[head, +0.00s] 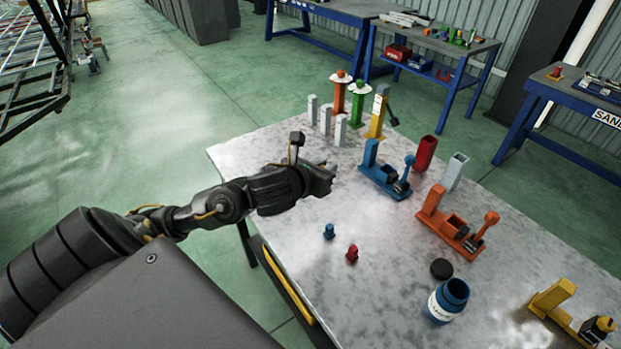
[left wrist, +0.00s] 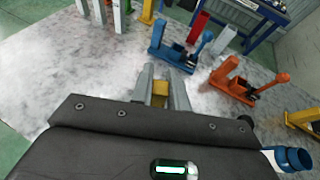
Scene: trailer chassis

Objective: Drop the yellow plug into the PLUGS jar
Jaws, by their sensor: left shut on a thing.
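My left gripper (head: 326,174) is above the grey table, left of the blue clamp-like fixture. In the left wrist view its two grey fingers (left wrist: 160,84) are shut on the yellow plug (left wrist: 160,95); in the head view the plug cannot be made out. The PLUGS jar (head: 449,301) is a blue, open-topped jar with a white label, near the front of the table, well apart from the gripper. It also shows in the left wrist view (left wrist: 293,158) at the lower right. The label's writing is too small to read. My right gripper is not in view.
A blue plug (head: 329,231) and a red plug (head: 352,254) stand between gripper and jar. A black lid (head: 441,268) lies behind the jar. Blue (head: 383,178) and orange (head: 455,228) fixtures stand right of the gripper. Posts and blocks stand at the back.

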